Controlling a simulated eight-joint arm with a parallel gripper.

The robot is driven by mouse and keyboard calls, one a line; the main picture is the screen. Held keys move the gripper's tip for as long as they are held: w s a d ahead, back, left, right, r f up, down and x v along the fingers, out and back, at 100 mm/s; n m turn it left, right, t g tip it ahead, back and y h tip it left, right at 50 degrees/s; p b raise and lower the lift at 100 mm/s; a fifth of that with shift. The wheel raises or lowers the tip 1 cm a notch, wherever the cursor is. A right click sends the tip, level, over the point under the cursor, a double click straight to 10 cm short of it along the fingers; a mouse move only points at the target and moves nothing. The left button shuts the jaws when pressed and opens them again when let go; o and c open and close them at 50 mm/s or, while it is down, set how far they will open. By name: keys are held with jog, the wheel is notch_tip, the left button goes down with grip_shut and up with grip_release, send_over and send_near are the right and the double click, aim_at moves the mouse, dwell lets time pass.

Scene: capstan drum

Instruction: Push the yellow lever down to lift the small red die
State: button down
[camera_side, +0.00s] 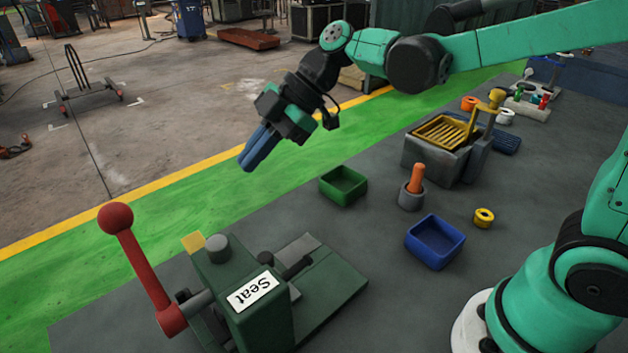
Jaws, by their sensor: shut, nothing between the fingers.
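A yellow lever (496,97) with a rounded knob stands up at the right side of a grey box with a yellow slatted basket in its top (445,131). I cannot make out a small red die for sure. A small red piece (543,101) shows on a pale block at the back right, too small to tell its shape. My gripper (247,164) has blue fingers, shut and empty. It hangs tilted down in the air in the picture's upper middle, well left of the yellow lever and touching nothing.
A green press marked "Seat" (254,291) with a red ball-ended lever (138,258) stands at front left. A green bin (343,185), blue bin (435,242), orange peg in a grey cup (415,179) and yellow ring (484,218) stand between. Bare grey table lies around them.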

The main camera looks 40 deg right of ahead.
jog(key=shift+w+a+r+n+y, duration=0.1)
jog(key=shift+w+a+n+y, duration=0.3)
jog(key=shift+n, duration=0.5)
jog(key=shift+a, duration=0.1)
send_over(187, 244)
jog(key=s+d, duration=0.2)
jog(key=d, duration=0.1)
notch_tip(187, 244, down, 6)
jog(key=shift+w+a+f, duration=0.1)
jog(key=shift+w+f, duration=0.1)
jog(key=shift+f, duration=0.6)
jog(key=shift+w+a+f, duration=0.1)
jog(key=shift+w+f, duration=0.1)
jog(key=shift+f, duration=0.55)
jog(key=shift+w+a+f, duration=0.1)
jog(key=shift+w+f, duration=0.1)
jog(key=shift+f, duration=0.6)
